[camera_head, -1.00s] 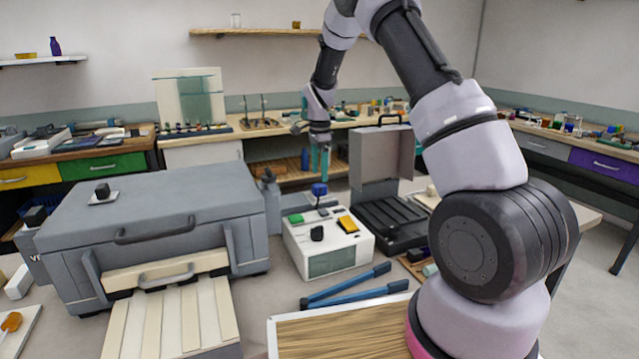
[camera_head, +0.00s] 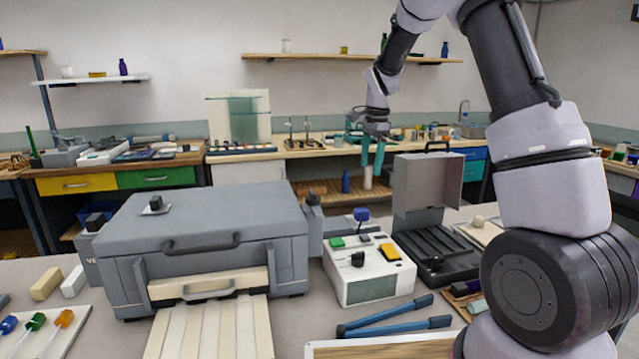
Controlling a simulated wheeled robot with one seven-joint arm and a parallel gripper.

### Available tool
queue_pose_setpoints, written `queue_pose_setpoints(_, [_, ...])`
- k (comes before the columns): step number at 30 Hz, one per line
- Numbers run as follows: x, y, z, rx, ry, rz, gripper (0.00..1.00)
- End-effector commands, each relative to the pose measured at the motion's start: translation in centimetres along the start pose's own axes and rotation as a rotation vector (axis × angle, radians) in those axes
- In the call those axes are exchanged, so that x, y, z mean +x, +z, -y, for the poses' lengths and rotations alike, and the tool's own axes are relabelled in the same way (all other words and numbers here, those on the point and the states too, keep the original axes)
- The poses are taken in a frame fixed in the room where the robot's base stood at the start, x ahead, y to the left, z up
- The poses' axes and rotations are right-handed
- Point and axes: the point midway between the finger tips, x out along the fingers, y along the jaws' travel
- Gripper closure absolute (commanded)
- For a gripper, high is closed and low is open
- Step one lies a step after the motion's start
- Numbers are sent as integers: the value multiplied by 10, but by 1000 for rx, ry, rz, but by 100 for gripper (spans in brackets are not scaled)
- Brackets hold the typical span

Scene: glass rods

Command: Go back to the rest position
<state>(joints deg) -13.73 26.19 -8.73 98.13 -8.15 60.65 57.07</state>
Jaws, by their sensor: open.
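My gripper (camera_head: 372,163) hangs at the end of my raised arm, in the upper right middle of the head view. Its two teal fingers point down and stand apart, with nothing seen between them. It shows in front of the back bench and is above and behind the white box device (camera_head: 372,272) in the picture. My arm rises from the lower right and bends over at the top.
The front table holds a large grey case (camera_head: 205,238), blue-handled tongs (camera_head: 395,318) and an open black-and-grey case (camera_head: 428,240). A tray with coloured glass pieces (camera_head: 45,335) lies at lower left. Shelves and a back bench (camera_head: 300,150) line the wall.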

Motion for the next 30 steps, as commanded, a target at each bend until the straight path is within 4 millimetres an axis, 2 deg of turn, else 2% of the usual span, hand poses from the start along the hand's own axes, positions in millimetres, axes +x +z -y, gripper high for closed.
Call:
queue_pose_setpoints(1, [-27, 0, -12, -35, -37, 7, 21])
queue_pose_setpoints(6, [-94, 5, -61, -187, -140, 14, 21])
queue_pose_setpoints(9, [-126, 10, -93, -279, -200, 4, 21])
queue_pose_setpoints(15, [-173, 24, -162, -464, -314, -45, 21])
queue_pose_setpoints(19, [-192, 34, -209, -585, -381, -98, 21])
queue_pose_setpoints(24, [-201, 49, -265, -737, -449, -186, 21])
queue_pose_setpoints(27, [-201, 56, -289, -804, -475, -233, 21])
queue_pose_setpoints(30, [-198, 61, -304, -853, -490, -267, 21])
